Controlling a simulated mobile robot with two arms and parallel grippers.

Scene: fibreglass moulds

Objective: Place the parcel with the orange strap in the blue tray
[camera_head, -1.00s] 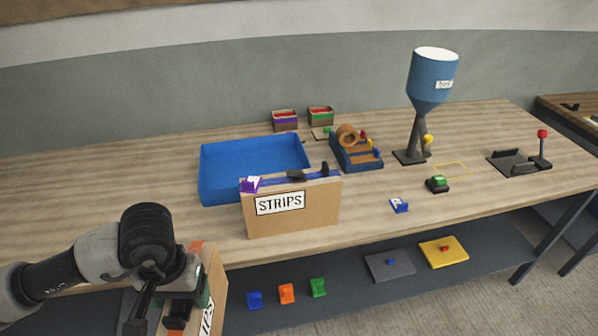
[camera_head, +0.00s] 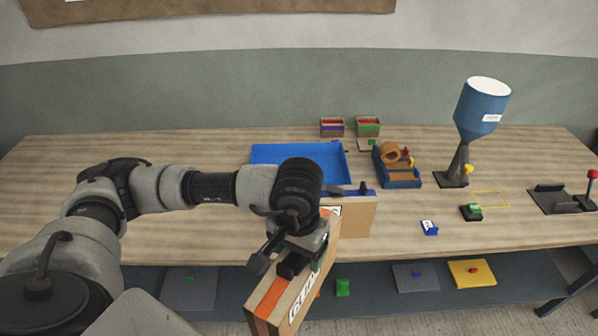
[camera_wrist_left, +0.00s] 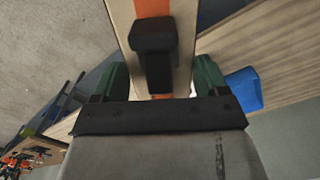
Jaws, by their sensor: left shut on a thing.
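The parcel with the orange strap (camera_head: 271,297) is a brown box with a white label. My left gripper (camera_head: 304,258) is shut on it and holds it at the table's front edge, tilted. In the left wrist view the parcel (camera_wrist_left: 179,38) sits between the green-padded fingers of the gripper (camera_wrist_left: 155,78). The blue tray (camera_head: 270,154) lies on the table behind my left arm, which hides part of it. A blue corner, probably the tray (camera_wrist_left: 244,89), shows at the right in the wrist view. My right gripper is not in view.
A tape dispenser (camera_head: 398,168), a blue hopper (camera_head: 480,110) and a small blue item (camera_head: 429,228) are to the right. A lower shelf (camera_head: 375,290) holds several pieces.

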